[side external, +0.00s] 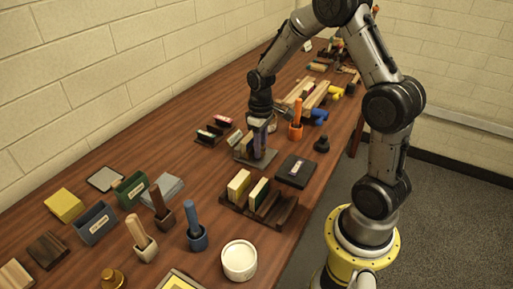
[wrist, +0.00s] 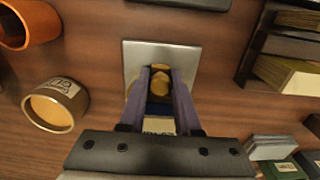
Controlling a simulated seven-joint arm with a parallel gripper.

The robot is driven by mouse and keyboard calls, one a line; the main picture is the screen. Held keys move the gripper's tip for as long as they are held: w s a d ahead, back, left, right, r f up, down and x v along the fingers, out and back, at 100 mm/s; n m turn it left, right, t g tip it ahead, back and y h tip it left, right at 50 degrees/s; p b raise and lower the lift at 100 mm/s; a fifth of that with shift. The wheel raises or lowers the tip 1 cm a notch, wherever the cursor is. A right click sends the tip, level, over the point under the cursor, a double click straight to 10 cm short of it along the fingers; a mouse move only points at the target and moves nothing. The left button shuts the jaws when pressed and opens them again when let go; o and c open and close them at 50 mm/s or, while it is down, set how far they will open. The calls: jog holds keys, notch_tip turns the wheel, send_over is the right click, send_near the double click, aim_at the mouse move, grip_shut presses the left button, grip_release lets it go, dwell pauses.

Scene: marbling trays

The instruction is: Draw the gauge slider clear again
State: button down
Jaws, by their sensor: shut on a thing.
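My gripper (side external: 258,146) points down over a grey metal plate (side external: 242,157) on the wooden table. The plate also shows in the wrist view (wrist: 134,62), below the fingertips. My gripper's two fingers (wrist: 160,76) are closed around a narrow piece between them. I take this piece to be the gauge slider (wrist: 159,110); it shows a dark blue band and a pale label. A gold round part (wrist: 160,80) shows between the fingertips. The fingers hide most of the piece, and I cannot tell whether it touches the plate.
A dark wooden rack (side external: 285,213) with upright blocks stands in front. A black pad (side external: 295,171) lies to the right, near an orange cup (side external: 295,131). A round labelled pot (wrist: 56,105) is left of the plate in the wrist view. Bare wood surrounds the plate.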

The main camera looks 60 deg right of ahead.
jog(key=shift+s, duration=1)
jog(key=c, duration=0.8)
grip_release()
jog(key=shift+r, duration=3.05)
